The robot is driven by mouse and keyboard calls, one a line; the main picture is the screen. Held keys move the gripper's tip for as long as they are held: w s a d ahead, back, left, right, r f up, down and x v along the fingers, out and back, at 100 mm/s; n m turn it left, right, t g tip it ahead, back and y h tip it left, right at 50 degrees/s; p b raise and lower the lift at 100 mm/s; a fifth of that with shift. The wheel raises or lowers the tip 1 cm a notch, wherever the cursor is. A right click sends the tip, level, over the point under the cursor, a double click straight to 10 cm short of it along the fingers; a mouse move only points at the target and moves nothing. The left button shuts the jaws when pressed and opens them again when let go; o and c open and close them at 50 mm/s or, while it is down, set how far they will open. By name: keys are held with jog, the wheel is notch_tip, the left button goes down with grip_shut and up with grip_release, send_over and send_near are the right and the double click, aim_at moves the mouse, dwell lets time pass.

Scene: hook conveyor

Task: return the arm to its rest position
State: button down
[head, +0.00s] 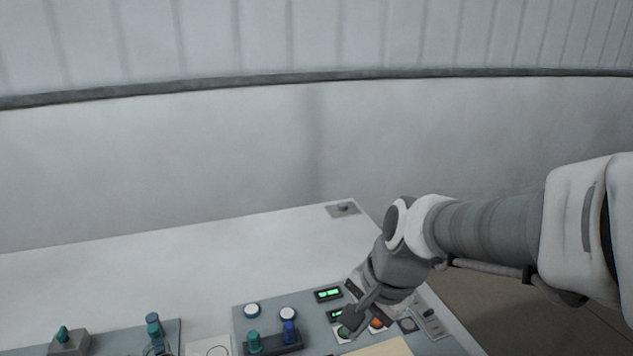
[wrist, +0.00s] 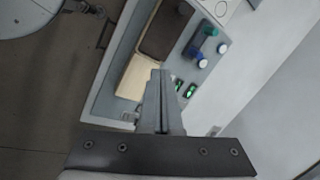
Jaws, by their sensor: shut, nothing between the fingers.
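My arm reaches in from the right in the head view, bent down over the control panel. My gripper (head: 350,312) is just above the panel, by a green button (head: 343,332) and an orange-red button (head: 376,323). I cannot tell whether it touches the panel. In the wrist view my gripper (wrist: 161,75) shows with its two fingers together and nothing between them.
The panel (head: 241,322) sits on a white table (head: 150,270) and carries white-topped knobs (head: 287,314), green-lit displays (head: 328,294) and a cream pad (head: 382,348). A grey fixture with a green peg (head: 63,334) stands at the left.

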jog(key=s+d+r+n+t+h, duration=0.2)
jog(key=s+d+r+n+t, duration=0.1)
jog(key=s+d+r+n, duration=0.5)
jog(key=shift+s+n+h, duration=0.2)
jog(key=shift+n+h, duration=0.1)
jog(key=shift+n, duration=0.2)
jog(key=shift+a, duration=0.1)
